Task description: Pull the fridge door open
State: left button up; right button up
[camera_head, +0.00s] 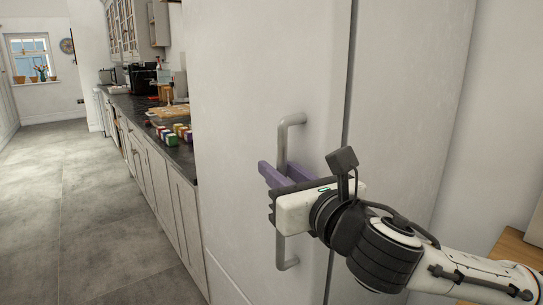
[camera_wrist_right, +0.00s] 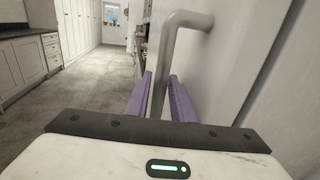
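The fridge door (camera_head: 245,75) is a tall, pale panel, and it looks closed, with a dark seam along its right side. A grey vertical bar handle (camera_head: 282,140) stands out from it; its upper bend also shows in the wrist view (camera_wrist_right: 168,45). My right gripper (camera_head: 280,172), with purple fingers, is at the middle of the handle, one finger on each side of the bar. The gripper body hides part of the handle. My left gripper is not in view.
A long dark counter (camera_head: 180,152) with several coloured boxes (camera_head: 176,131) and appliances runs back beside the fridge on the left. The grey tiled floor (camera_head: 85,210) left of it is clear. A wooden surface (camera_head: 510,255) shows at the lower right.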

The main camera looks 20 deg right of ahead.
jog(key=shift+w+a, duration=0.2)
jog(key=shift+w, duration=1.15)
grip_shut()
jog(key=shift+a, duration=0.1)
